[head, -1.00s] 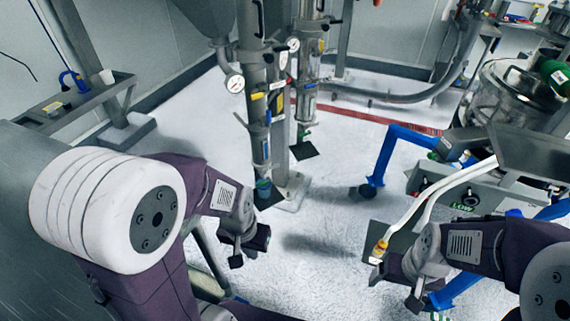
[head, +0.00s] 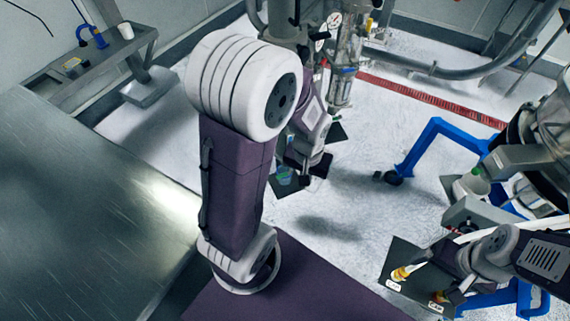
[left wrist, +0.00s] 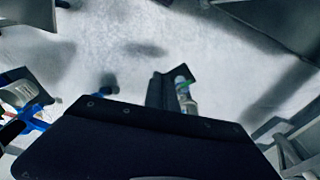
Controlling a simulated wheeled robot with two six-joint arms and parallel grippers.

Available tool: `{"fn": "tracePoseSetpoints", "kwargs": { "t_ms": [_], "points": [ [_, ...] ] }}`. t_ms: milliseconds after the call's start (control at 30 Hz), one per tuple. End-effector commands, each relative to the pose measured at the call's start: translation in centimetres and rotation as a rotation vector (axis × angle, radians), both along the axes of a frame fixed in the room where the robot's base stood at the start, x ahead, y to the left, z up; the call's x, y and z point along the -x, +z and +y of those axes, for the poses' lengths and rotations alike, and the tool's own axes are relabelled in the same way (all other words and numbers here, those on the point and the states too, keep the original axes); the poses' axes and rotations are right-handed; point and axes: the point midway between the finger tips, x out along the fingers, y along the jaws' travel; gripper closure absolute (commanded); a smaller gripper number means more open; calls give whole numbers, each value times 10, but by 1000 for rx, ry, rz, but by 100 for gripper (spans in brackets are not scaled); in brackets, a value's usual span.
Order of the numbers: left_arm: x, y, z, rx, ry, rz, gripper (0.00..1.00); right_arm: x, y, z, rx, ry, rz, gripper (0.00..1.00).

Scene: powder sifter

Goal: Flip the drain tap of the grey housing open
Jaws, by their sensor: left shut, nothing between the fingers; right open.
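A grey steel column (head: 287,22) stands at the back centre, mostly behind my left arm. Which of the steel columns is the grey housing is unclear, and I cannot make out its drain tap. A blue-green lower end (head: 284,177) shows beside my left gripper. My left gripper (head: 306,178) is shut and empty, close in front of this end; contact cannot be told. In the left wrist view, a clear and green end (left wrist: 184,88) shows beyond my gripper's dark body. My right gripper (head: 447,298) is open at the lower right.
A second column with a glass section (head: 341,88) stands behind. A blue wheeled frame (head: 432,140) and a steel vessel stand at the right. White floor (head: 345,205) is open between.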

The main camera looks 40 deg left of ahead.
Motion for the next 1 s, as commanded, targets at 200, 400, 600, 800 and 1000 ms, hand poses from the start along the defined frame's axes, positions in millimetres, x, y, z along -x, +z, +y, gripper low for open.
{"fn": "tracePoseSetpoints", "kwargs": {
  "t_ms": [200,400,600,800,1000],
  "points": [
    [-41,-42,41,-20,245,-8,100,0,-21,0,0,0,-1,17],
    [-81,-99,99,-42,551,-33,100,0,-42,0,0,0,-1,17],
    [-101,-145,149,-56,794,-61,100,0,-54,0,0,0,-1,17],
    [-105,-151,159,-58,842,-71,100,0,-54,0,0,0,-1,17],
    [-105,-151,158,-58,840,-70,100,0,-54,0,0,0,-1,17]
  ]
}}
